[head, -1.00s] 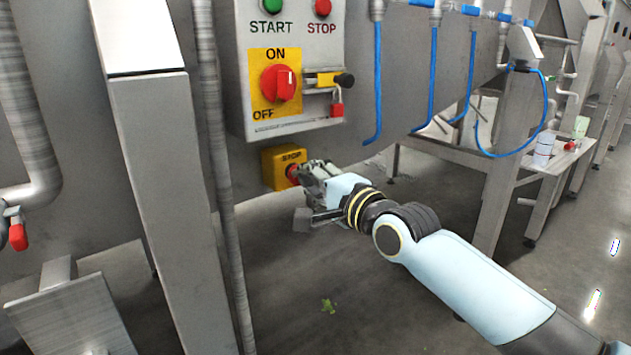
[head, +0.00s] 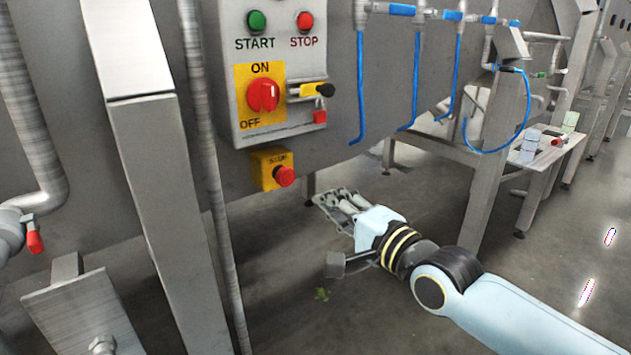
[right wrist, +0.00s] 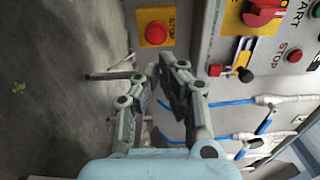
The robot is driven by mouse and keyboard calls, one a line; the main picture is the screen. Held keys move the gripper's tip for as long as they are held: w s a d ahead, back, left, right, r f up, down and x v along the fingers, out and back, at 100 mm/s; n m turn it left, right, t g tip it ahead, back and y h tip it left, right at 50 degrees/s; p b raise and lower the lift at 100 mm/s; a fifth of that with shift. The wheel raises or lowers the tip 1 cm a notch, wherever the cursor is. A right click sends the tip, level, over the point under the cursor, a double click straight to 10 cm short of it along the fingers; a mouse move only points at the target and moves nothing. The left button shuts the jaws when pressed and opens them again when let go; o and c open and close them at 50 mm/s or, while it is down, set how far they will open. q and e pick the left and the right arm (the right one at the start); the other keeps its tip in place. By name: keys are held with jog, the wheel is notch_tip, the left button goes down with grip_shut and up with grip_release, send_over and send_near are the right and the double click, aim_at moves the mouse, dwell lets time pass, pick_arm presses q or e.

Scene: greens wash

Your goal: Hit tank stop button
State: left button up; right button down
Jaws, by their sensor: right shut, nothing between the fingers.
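The tank stop button is a red mushroom button (head: 284,176) on a small yellow box marked STOP (head: 265,160), fixed below the grey control panel in the head view. In the right wrist view the red button (right wrist: 155,33) shows whole and uncovered, beyond the fingers. My right gripper (head: 330,198) is shut and empty, to the right of and a little below the button, apart from it. In the right wrist view the right gripper's fingertips (right wrist: 166,62) come together below the button in the picture. My left gripper is not in view.
The control panel (head: 228,125) above has a green START button (head: 256,21), a red STOP button (head: 305,21) and a red ON/OFF switch (head: 263,95). A steel post (head: 165,190) stands left. Blue hoses (head: 415,85) hang at right. The floor below is mostly clear.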

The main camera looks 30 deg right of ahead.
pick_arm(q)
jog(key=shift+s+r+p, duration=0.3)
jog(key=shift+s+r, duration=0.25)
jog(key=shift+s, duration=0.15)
pick_arm(e)
jog(key=s, duration=0.2)
jog(key=shift+s, duration=0.3)
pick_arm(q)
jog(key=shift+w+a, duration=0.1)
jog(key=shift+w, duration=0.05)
